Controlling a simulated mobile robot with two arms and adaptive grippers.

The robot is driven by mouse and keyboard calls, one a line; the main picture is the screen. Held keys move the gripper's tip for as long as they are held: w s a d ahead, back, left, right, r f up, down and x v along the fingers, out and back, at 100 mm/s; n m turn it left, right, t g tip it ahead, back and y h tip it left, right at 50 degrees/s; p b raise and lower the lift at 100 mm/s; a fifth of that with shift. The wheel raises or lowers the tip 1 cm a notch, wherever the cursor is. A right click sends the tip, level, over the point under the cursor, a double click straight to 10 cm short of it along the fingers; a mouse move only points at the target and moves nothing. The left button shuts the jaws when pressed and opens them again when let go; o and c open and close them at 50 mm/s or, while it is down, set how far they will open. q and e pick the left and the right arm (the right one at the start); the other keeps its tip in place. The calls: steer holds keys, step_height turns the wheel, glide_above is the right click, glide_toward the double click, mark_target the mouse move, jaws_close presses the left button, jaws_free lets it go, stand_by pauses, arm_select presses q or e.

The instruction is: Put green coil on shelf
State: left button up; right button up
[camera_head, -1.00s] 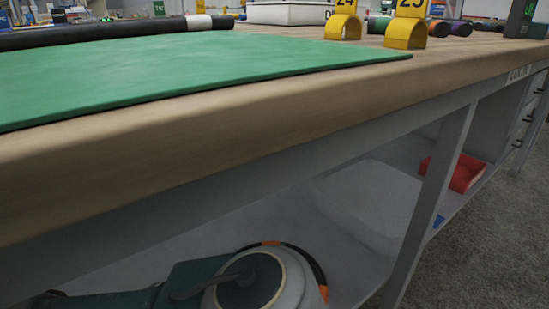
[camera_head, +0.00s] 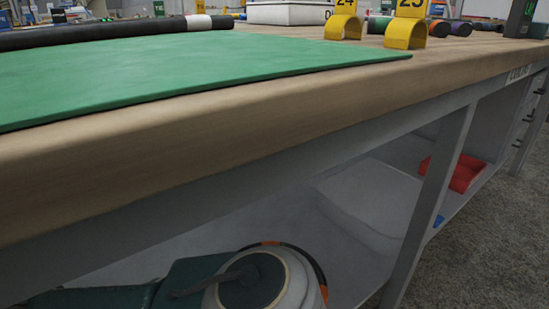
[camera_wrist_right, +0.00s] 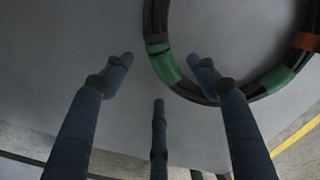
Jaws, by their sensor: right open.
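A black coil with green bands (camera_wrist_right: 167,69) and an orange band shows in the right wrist view, against a grey surface. Its near-left side lies between the fingers of my right gripper (camera_wrist_right: 160,62) in the picture. The right gripper is open; one finger is over the inside of the ring and the opposite finger outside it. I cannot tell whether they touch it. The grey lower shelf (camera_head: 225,235) is under the bench in the head view. A dark arc with orange marks (camera_head: 308,260) shows there; I cannot tell if it is the coil. My left gripper is not in view.
The wooden bench edge (camera_head: 210,145) and a grey leg (camera_head: 434,205) frame the shelf opening. A pale grey box (camera_head: 370,205) and a red bin (camera_head: 463,176) are farther right on the shelf. A green mat (camera_head: 190,75) lies on the bench top.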

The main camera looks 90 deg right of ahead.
step_height(320, 180, up, 7)
steer(key=shift+d+r, duration=0.15)
steer(key=shift+r, duration=0.05)
stand_by(0.6)
